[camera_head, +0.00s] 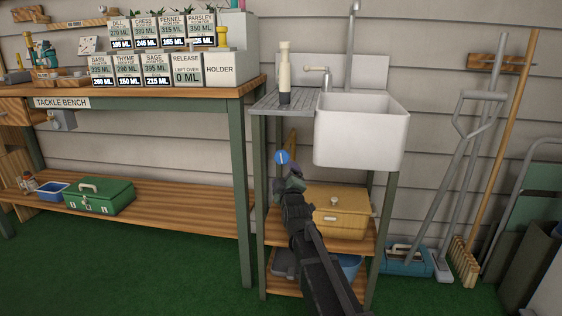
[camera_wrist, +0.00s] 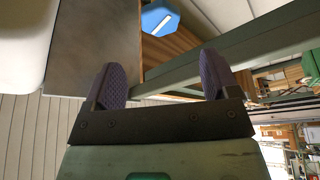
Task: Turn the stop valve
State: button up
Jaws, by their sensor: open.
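The stop valve has a blue knob with a white bar (camera_head: 282,157), under the left part of the sink stand. In the wrist view the blue knob (camera_wrist: 158,18) shows at the top, beyond and between the fingertips, its white bar slanted. My gripper (camera_head: 291,174) is just below and right of the knob in the head view. In the wrist view my gripper (camera_wrist: 163,80) has its two purple pads spread apart with nothing between them. The knob looks clear of both fingers. The pipe behind it is hidden.
The white sink (camera_head: 361,135) and grey drainboard (camera_head: 283,102) are above my gripper. A green stand leg (camera_head: 258,205) is to its left. A wooden box (camera_head: 340,212) sits on the shelf behind my arm. The tackle bench (camera_head: 150,98) stands left; brooms lean right.

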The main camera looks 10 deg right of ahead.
aim_at(281, 158)
jog(key=p+x, duration=0.2)
jog(key=x, duration=0.8)
jog(key=shift+w, duration=0.3)
jog(key=c, duration=0.9)
jog(key=shift+f+m, duration=0.15)
jog(key=shift+m, duration=0.25)
jog(key=shift+s+m+t+h+b, duration=0.1)
jog(key=shift+m+t+h+b, duration=0.2)
jog(key=shift+m+h, duration=0.35)
jog(key=o, duration=0.9)
jog(key=shift+y, duration=0.25)
jog(key=b+v, duration=0.3)
jog(key=v, duration=0.7)
jog(key=shift+s, duration=0.45)
jog(key=shift+m, duration=0.35)
